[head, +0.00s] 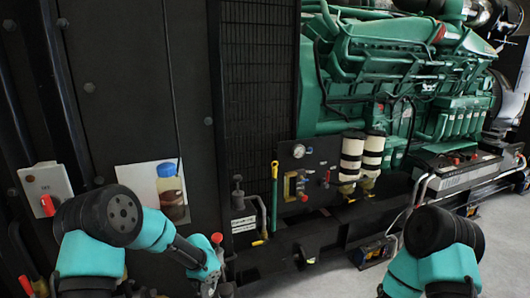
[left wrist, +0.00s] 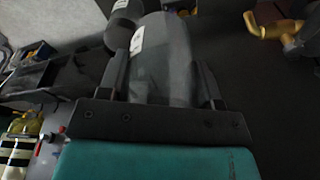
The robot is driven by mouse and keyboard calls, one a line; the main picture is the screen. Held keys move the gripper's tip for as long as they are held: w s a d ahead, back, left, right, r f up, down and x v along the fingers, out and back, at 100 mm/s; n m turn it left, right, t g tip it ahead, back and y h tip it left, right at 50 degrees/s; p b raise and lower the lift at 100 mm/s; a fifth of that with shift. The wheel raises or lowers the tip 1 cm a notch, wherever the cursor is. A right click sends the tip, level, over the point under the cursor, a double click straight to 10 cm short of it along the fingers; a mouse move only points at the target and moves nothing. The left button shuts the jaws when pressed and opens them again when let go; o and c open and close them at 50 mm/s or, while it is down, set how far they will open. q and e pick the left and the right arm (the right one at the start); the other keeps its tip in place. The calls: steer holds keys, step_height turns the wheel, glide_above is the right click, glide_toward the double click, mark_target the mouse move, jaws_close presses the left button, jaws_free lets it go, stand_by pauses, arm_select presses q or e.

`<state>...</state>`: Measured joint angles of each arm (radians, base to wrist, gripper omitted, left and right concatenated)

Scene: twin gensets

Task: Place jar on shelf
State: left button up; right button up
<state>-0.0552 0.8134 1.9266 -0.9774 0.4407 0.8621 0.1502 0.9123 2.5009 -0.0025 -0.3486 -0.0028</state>
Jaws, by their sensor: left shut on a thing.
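In the left wrist view my left gripper (left wrist: 163,62) is shut on a smooth grey, rounded thing with a white label, which I take to be the jar (left wrist: 168,45). It sits between the two dark fingers, and its far end is blurred. In the head view my left arm reaches down to the bottom edge, and the held thing cannot be made out there. A blue-topped jar with brown contents (head: 171,192) shows against a white sheet on the dark panel; I cannot tell whether it is a picture. No shelf can be clearly identified. My right gripper is out of view.
The green engine (head: 385,75) fills the upper right. A control box with gauge and levers (head: 305,175) stands beside two striped filters (head: 362,158). A grey switch box with a red handle (head: 46,190) is at far left.

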mark_target(207, 294)
arm_select(q)
steer(key=shift+n, duration=0.4)
steer(key=f, duration=0.3)
steer(key=w+f, duration=0.1)
steer(key=f, duration=0.1)
steer(key=shift+d, duration=0.15)
steer(key=shift+s, duration=0.1)
steer(key=shift+s+a+f, duration=0.2)
steer(key=shift+s+f, duration=0.15)
steer(key=shift+f, duration=0.3)
steer(key=s+f, duration=0.4)
steer(key=f, duration=0.1)
steer(key=shift+s+d, duration=0.2)
steer(key=shift+s, duration=0.05)
steer(key=s+d+r+m, duration=0.2)
steer(key=d+r+m, duration=0.2)
steer(key=d+r, duration=0.3)
steer(key=s+d+r+m+h, duration=0.1)
steer(key=d+r+m, duration=0.3)
steer(key=d+r, duration=0.4)
step_height(207, 294, up, 6)
steer(key=shift+s+d+f, duration=0.1)
steer(key=shift+s+d, duration=0.1)
steer(key=shift+s, duration=0.25)
